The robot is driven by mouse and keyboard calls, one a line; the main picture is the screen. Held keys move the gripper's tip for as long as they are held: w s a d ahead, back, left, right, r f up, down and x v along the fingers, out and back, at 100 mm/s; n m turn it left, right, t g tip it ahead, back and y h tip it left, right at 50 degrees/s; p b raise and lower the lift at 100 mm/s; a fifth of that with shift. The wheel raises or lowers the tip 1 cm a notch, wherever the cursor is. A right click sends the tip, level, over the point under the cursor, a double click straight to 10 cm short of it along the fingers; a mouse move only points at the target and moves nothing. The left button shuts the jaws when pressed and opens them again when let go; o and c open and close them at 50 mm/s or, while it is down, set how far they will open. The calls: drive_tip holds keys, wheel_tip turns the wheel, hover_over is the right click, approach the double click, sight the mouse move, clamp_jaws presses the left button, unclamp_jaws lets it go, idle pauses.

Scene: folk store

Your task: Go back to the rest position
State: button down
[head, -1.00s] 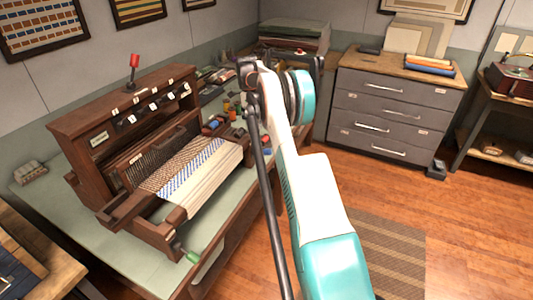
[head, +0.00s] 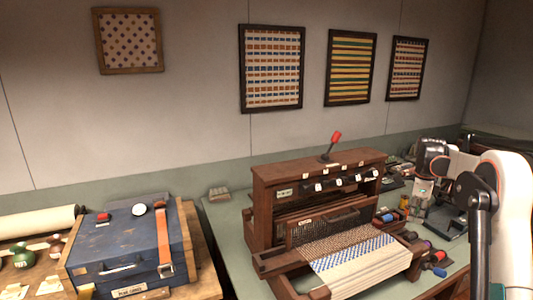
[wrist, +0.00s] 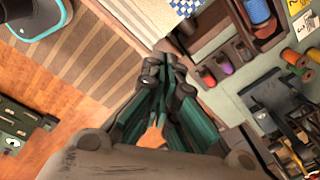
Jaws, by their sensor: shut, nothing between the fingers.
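My gripper (wrist: 166,62) shows in the wrist view with its dark green fingers together and nothing between them. It points toward the edge of the loom table, with bare floor and a tan rug below. In the head view my white arm stands at the right edge, and the gripper cannot be made out clearly there. The wooden loom (head: 318,215) stands left of my arm, with a blue and white woven cloth (head: 355,250) on it. A corner of this cloth shows at the top of the wrist view (wrist: 186,8).
A blue case (head: 125,245) sits on a wooden table at the left. Thread spools (wrist: 290,56) and a wooden tray of coloured spools (wrist: 245,52) lie close to the right of my gripper in the wrist view. Several framed textiles hang on the wall.

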drive_tip(key=s+a+r+n+t+b, duration=0.1)
drive_tip(key=s+a+r+n, duration=0.35)
drive_tip(key=a, duration=0.35)
drive_tip(key=s+a+r+n+t+b, duration=0.1)
drive_tip(key=s+a+r+n+t, duration=0.15)
drive_tip(key=s+a+n, duration=0.5)
drive_tip(key=s+a+r+n+t+b, duration=0.1)
drive_tip(key=s+a+r+n, duration=0.25)
drive_tip(key=a, duration=0.65)
drive_tip(key=s+a+f+n+b, duration=0.1)
drive_tip(key=s+a+f+n, duration=0.1)
drive_tip(key=s, duration=0.5)
drive_tip(key=s+a+f+n+t, duration=0.1)
drive_tip(key=s+f+n, duration=0.3)
drive_tip(key=s, duration=0.4)
drive_tip(key=s+a+f+n+t+b, duration=0.1)
drive_tip(key=s+a+f+n, duration=0.2)
drive_tip(key=s+f, duration=0.2)
drive_tip(key=shift+s+a+f+y+b, duration=0.15)
drive_tip(key=shift+s+a+y+b, duration=0.2)
drive_tip(key=shift+s, duration=0.85)
drive_tip(key=shift+d, duration=0.1)
